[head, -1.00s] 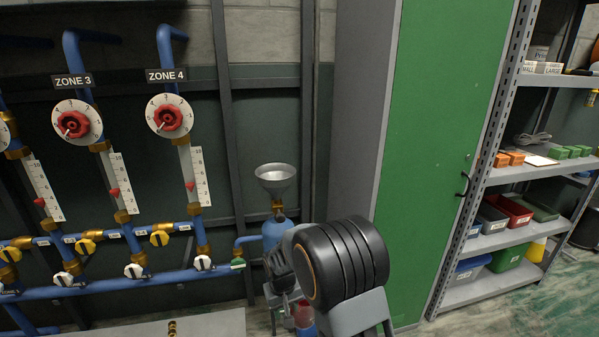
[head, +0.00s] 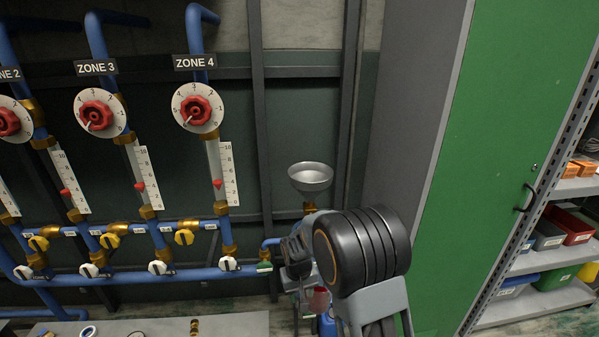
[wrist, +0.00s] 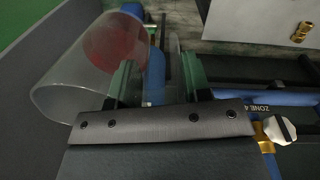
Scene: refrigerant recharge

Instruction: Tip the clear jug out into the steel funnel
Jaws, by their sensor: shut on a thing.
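The steel funnel (head: 311,178) stands upright at the blue pipework's right end, its wide mouth up, clear of my arm. The clear jug (wrist: 62,92) fills the left of the wrist view, lying slantwise there, with red contents showing through its wall. My gripper (wrist: 155,78) is shut on the jug's handle side, its green fingers beside the body. In the head view the jug (head: 318,300) is a small reddish patch below the funnel, mostly hidden by my wrist and arm. I cannot tell its exact tilt.
Blue pipes with gauges and red knobs line the wall at left, with a green-handled valve (head: 264,267) near my arm. A green cabinet (head: 490,150) and a shelf of bins (head: 550,262) stand at right. A pale bench top (head: 235,325) is at the bottom.

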